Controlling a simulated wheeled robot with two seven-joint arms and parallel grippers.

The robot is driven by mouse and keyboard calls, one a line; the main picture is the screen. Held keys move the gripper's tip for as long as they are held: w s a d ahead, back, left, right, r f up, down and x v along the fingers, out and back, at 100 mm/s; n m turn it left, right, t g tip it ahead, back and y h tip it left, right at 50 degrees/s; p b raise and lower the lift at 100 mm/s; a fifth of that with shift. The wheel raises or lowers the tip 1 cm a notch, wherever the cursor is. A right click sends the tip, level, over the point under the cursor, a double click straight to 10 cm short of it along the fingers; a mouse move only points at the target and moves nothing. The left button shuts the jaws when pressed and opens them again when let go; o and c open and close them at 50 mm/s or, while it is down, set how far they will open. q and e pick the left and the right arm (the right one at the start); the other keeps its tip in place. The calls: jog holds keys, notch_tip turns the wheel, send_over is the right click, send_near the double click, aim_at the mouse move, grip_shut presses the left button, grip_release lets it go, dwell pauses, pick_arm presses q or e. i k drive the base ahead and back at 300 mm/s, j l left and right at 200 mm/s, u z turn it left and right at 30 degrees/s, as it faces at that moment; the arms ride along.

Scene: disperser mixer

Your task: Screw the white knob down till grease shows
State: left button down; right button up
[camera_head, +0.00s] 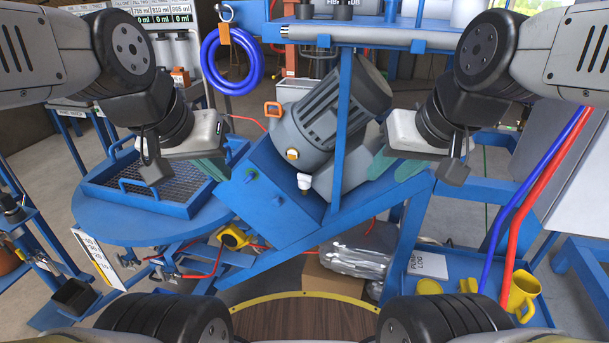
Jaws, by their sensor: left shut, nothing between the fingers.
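The small white knob (304,181) sits on the sloping blue housing (275,200) of the mixer, just below the grey finned motor (330,115). A small yellowish part shows under the knob. No grease can be made out around it. My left gripper (222,168) is shut and empty, to the left of the blue housing and apart from the knob. My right gripper (378,164) is to the right of the knob, in front of the motor's right side and apart from the knob. Its fingers are seen edge-on, so whether they are open is unclear.
A blue upright post (343,125) stands just right of the knob. An orange handle (273,109) sticks out left of the motor. A blue mesh tray (150,180) lies on a round blue table at left. A yellow mug (522,295) stands at lower right.

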aim_at(304, 181)
jog(key=l+u, duration=0.25)
jog(key=l, duration=0.15)
jog(key=k+l+u, duration=0.2)
jog(key=l, duration=0.15)
jog(key=l+u, duration=0.25)
jog(key=l, duration=0.15)
jog(key=k, duration=0.05)
